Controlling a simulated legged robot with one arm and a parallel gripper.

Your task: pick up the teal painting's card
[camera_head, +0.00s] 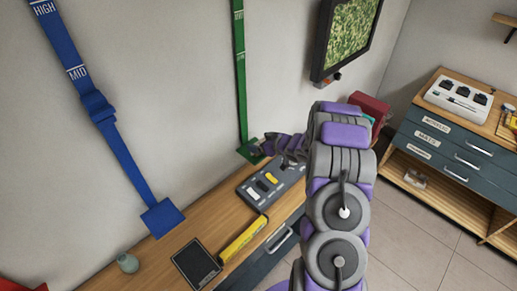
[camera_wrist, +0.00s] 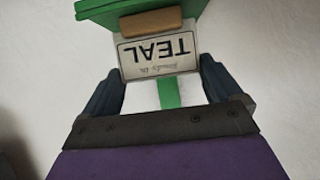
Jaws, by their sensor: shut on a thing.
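The white card (camera_wrist: 158,60) reads "TEAL" upside down in the wrist view. It lies between the two dark fingers of my gripper (camera_wrist: 160,84), which is shut on it. A tan wooden piece (camera_wrist: 152,22) meets the card's upper edge, in front of a green pad (camera_wrist: 100,8); I cannot tell whether it still grips the card. In the head view my gripper (camera_head: 257,146) is at the low end of the green strap (camera_head: 240,75), by the wall. The card cannot be made out there.
A blue strap (camera_head: 105,115) hangs left. A framed picture (camera_head: 347,35) and red box (camera_head: 370,108) are right.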

